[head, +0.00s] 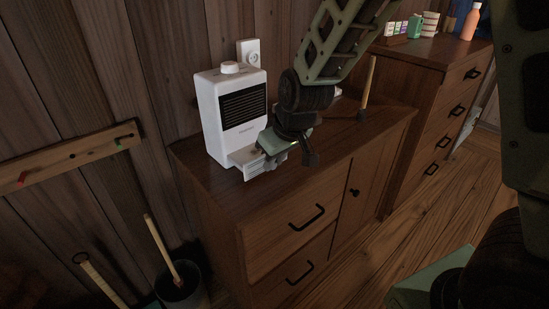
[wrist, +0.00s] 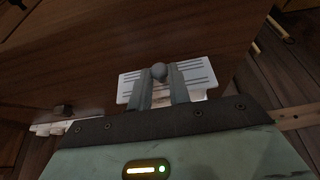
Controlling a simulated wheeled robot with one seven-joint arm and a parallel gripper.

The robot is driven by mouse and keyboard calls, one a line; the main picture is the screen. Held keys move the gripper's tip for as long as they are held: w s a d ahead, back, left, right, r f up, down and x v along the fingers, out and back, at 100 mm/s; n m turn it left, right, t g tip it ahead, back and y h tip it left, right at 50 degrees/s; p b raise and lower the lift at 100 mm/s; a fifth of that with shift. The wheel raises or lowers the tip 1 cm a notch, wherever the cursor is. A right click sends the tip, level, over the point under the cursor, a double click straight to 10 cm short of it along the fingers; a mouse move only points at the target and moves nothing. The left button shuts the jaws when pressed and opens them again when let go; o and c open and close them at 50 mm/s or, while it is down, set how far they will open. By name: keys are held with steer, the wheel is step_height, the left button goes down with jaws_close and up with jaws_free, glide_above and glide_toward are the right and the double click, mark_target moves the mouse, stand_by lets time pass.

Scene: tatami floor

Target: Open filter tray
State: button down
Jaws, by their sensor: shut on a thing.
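A white appliance (head: 232,108) with a dark louvred front and a top knob stands upright on a brown wooden cabinet. Its white filter tray (head: 247,158) sticks out from the bottom of the front. My gripper (head: 270,150) is at the tray's front, on its right side in the head view. In the wrist view the tray (wrist: 198,77) shows as a white slotted panel, and my gripper is shut on its small round grey knob (wrist: 159,71). My gripper partly hides the tray in the head view.
The cabinet (head: 268,219) has black-handled drawers and a door. A wooden-handled item (head: 368,85) stands behind my arm. A taller drawer unit (head: 432,110) at right holds bottles and cups. A bucket (head: 182,286) stands on the floor at lower left.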

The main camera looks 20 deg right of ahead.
steer(key=c, duration=1.3)
jaws_free()
steer(key=p+v, duration=0.4)
steer(key=v, duration=1.3)
steer(key=shift+s+d+r, duration=0.1)
steer(key=shift+s+r, duration=0.05)
steer(key=shift+r, duration=0.05)
steer(key=s+a+f+n+g, duration=0.2)
steer(key=s+a+f, duration=0.15)
steer(key=s, duration=0.55)
steer(key=s+a+f+n+g, duration=0.25)
steer(key=s+a, duration=0.25)
steer(key=s, duration=0.5)
steer(key=shift+m+h, duration=0.35)
steer(key=shift+h, duration=0.05)
steer(key=r+p, duration=0.8)
steer(key=p, duration=0.1)
steer(key=r+p, duration=0.5)
steer(key=shift+s+a+r, duration=0.1)
steer(key=shift+s, duration=0.2)
